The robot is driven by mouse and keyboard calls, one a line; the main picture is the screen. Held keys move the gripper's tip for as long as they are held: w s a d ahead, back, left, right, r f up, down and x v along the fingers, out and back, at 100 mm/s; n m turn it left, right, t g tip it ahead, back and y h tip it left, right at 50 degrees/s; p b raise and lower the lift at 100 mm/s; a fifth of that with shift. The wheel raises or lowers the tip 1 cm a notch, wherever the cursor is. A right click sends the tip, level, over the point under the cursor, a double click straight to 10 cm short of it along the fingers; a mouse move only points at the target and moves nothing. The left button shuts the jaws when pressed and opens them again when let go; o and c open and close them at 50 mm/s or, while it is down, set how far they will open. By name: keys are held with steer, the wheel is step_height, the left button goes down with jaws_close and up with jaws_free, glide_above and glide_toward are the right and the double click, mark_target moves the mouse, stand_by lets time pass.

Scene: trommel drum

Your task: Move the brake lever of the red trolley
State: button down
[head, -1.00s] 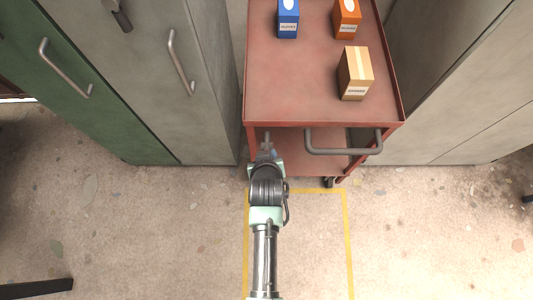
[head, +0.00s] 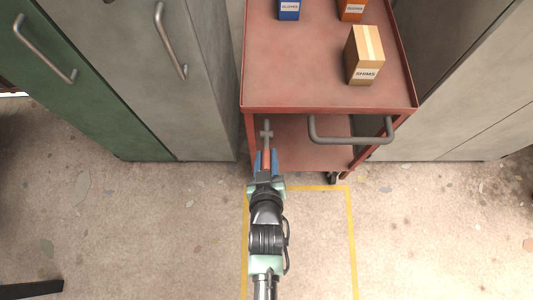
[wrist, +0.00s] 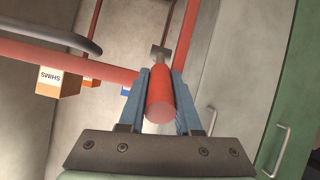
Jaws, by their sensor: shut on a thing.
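The red trolley (head: 300,80) stands between grey cabinets. Its brake lever (head: 266,133) is a grey arm with a red grip, below the left part of the trolley's front edge. My gripper (head: 266,160) has its two blue fingers on either side of the red grip. In the wrist view the red grip (wrist: 160,95) lies between the fingers, its round end towards the camera, and my gripper (wrist: 161,100) is shut on it. The lever's grey far end (wrist: 160,52) shows beyond the fingers. The lever's pivot is not clear to see.
A tan SHIMS box (head: 364,58), a blue box (head: 289,9) and an orange box (head: 352,9) stand on the trolley top. A grey push handle (head: 350,138) juts from its front right. Yellow floor lines (head: 349,230) mark a bay. Cabinets flank the trolley closely.

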steer(key=c, duration=0.6)
jaws_free()
steer(key=v, duration=1.3)
steer(key=shift+w, duration=0.1)
